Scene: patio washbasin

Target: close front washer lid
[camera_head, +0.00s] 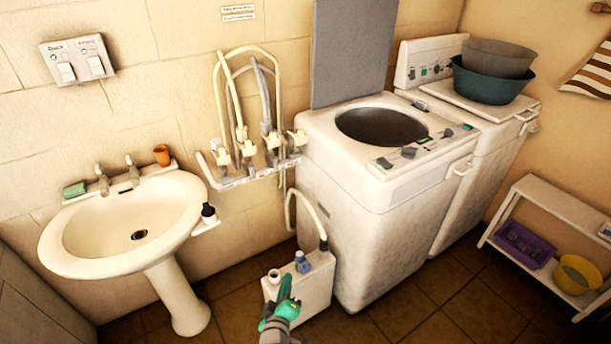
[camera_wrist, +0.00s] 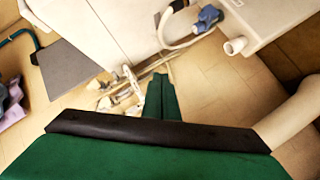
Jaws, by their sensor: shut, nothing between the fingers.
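The front washer (camera_head: 345,215) is a white top-loader beside the wall. Its grey lid (camera_head: 352,55) stands upright at the back, and the round dark tub opening (camera_head: 384,126) is uncovered. In the wrist view the grey lid (camera_wrist: 68,66) shows at the left, next to the white washer body (camera_wrist: 105,28). My gripper (camera_head: 286,279) has green fingers and is low in front of the washer, well below and apart from the lid. In the wrist view the fingers (camera_wrist: 161,79) are together and empty.
A white canister (camera_head: 313,287) with a blue cap and a hose stands beside my gripper. A pedestal basin (camera_head: 120,225) is at the left, and taps with hoses (camera_head: 245,150) are on the wall. A second washer (camera_head: 465,160) carries stacked tubs (camera_head: 490,80). A low shelf (camera_head: 560,205) stands at the right.

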